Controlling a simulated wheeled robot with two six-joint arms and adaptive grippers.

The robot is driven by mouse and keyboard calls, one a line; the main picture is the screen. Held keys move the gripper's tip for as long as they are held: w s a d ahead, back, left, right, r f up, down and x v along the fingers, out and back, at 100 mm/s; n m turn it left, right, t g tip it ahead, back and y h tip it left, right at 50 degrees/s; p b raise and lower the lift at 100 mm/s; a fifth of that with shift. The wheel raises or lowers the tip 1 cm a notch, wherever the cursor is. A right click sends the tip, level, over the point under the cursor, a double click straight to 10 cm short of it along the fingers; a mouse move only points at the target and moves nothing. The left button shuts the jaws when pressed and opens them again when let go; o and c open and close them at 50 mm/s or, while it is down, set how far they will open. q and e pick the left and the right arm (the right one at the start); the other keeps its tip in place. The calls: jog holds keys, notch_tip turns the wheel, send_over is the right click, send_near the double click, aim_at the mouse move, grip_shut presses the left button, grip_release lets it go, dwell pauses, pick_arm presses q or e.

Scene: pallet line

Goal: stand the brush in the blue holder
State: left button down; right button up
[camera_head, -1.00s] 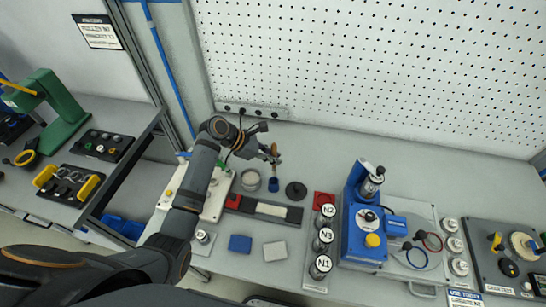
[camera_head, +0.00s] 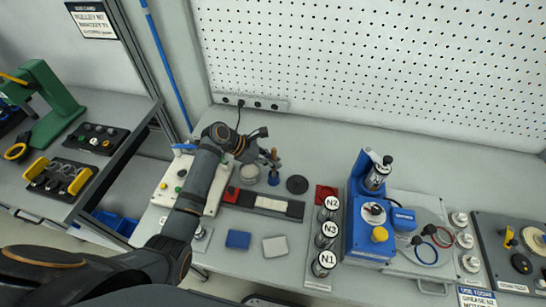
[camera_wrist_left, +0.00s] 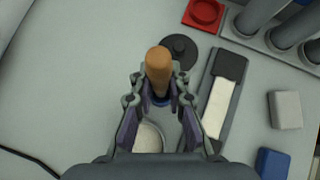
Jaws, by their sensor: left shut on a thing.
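The brush has an orange-brown handle (camera_wrist_left: 158,62), seen nearly end-on in the left wrist view. My left gripper (camera_wrist_left: 160,88) is shut on the brush, with the fingers on either side of the handle. In the head view my left gripper (camera_head: 271,160) is just above the small blue holder (camera_head: 274,180). A bit of the blue holder (camera_wrist_left: 160,101) shows behind the handle and between the fingers in the left wrist view. The brush's lower end is hidden, so I cannot tell whether it is inside the holder. My right gripper is not in view.
A round whitish tub (camera_head: 249,175) stands close left of the holder, a black disc (camera_head: 297,185) to its right. A dark tray (camera_head: 230,196) with a white strip lies in front. Cylinders marked N1 to N3 (camera_head: 326,230) and a blue machine (camera_head: 362,218) stand further right.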

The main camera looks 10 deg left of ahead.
pick_arm(q)
jog(key=shift+f, duration=0.2)
jog(key=c, duration=1.2)
grip_release()
jog(key=v, duration=1.2)
jog(key=shift+r, duration=0.1)
